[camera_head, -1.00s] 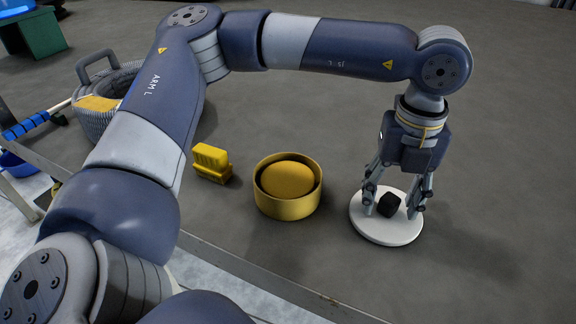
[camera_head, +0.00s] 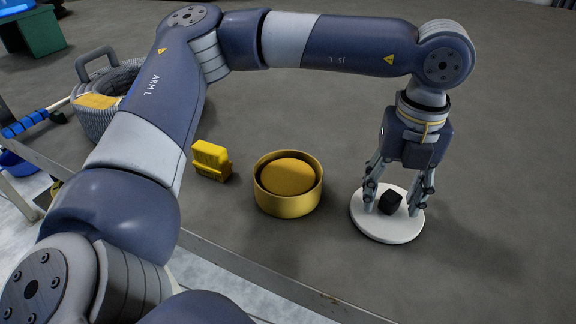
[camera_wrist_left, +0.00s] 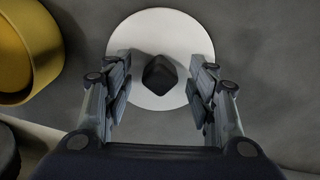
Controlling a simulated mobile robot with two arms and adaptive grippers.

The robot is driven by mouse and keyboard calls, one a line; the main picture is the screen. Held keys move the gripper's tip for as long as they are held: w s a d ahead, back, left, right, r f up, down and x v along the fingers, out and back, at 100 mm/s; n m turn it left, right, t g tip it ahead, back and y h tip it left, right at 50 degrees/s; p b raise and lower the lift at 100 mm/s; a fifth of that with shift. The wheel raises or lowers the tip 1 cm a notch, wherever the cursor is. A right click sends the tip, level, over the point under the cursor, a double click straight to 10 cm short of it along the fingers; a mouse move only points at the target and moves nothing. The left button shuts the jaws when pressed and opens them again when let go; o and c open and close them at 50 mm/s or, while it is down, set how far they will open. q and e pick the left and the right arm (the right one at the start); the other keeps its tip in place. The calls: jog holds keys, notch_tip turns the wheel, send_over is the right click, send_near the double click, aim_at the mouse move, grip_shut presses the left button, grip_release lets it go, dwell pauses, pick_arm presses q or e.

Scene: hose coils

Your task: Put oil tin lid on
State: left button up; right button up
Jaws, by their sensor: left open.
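A round white lid (camera_head: 385,231) with a black knob (camera_head: 390,202) lies flat on the grey table. The round gold oil tin (camera_head: 289,200) stands to its left, with a darker gold surface inside its rim. My left gripper (camera_head: 397,206) points down over the lid, its fingers apart on either side of the knob. In the left wrist view the white lid (camera_wrist_left: 145,30) and the black knob (camera_wrist_left: 160,75) show between the open fingertips (camera_wrist_left: 160,92), with gaps on both sides. The tin (camera_wrist_left: 28,50) shows at the upper left there. My right gripper is not in view.
A yellow block-shaped object (camera_head: 211,160) stands left of the tin. A grey coiled hose (camera_head: 92,122) lies further back left, near a blue-handled tool (camera_head: 25,124). The table's front edge (camera_head: 240,264) runs close below the tin. The table right of the lid is clear.

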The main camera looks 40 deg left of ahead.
pick_arm(q)
grip_shut()
jog(key=shift+r, duration=0.1)
jog(key=shift+r+p, duration=1.6)
jog(key=shift+r, duration=1.85)
jog(key=shift+f, duration=0.1)
